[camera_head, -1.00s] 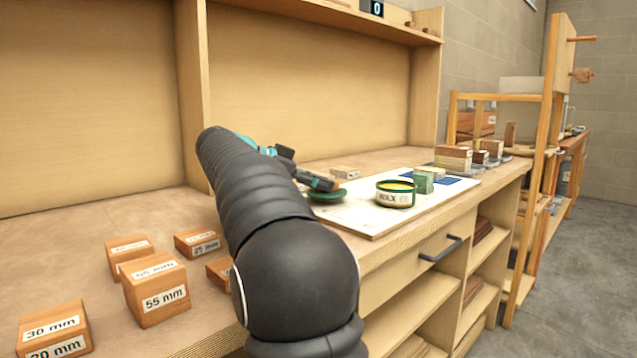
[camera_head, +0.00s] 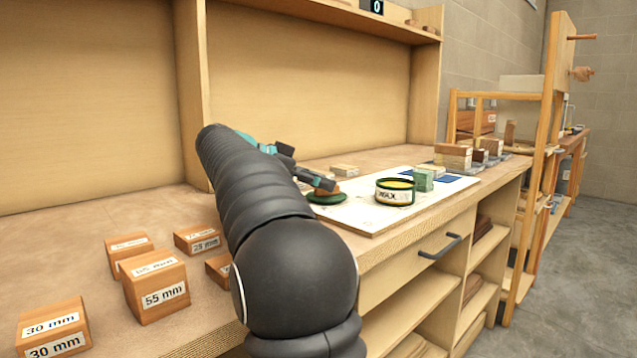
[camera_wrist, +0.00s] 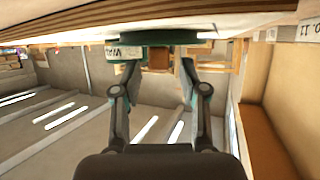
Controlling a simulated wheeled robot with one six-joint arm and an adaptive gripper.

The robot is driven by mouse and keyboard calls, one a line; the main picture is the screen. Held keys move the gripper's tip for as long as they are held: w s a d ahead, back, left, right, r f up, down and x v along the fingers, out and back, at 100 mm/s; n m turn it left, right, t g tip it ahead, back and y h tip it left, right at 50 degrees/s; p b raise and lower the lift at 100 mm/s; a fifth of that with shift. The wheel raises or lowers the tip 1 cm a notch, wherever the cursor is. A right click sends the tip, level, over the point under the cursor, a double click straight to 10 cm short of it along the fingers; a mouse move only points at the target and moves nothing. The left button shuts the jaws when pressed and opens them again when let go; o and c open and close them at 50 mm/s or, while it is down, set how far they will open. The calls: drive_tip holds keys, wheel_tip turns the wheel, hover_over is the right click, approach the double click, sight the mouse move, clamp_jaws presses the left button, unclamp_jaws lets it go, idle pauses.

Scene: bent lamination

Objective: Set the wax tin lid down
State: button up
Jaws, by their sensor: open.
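The wax tin lid (camera_head: 325,198) is a dark green disc with a small brown knob. It lies flat at the left part of the white board, left of the open wax tin (camera_head: 395,192), which is green with a WAX label and yellow wax inside. My gripper (camera_head: 322,184) is just above the lid. In the upside-down wrist view my gripper (camera_wrist: 157,68) is open, its fingers on either side of the brown knob (camera_wrist: 159,58) and apart from it. The lid (camera_wrist: 165,38) shows edge-on there, with part of the tin (camera_wrist: 125,52) behind it.
The white board (camera_head: 375,222) lies near the bench's front edge. Labelled wooden blocks (camera_head: 155,287) stand front left. A wooden rack (camera_head: 540,180) rises at the right.

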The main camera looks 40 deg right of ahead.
drive_tip(key=p+v, duration=0.2)
drive_tip(key=v, duration=1)
drive_tip(key=shift+p, duration=0.35)
drive_tip(key=shift+a+r, duration=0.1)
drive_tip(key=shift+r, duration=0.05)
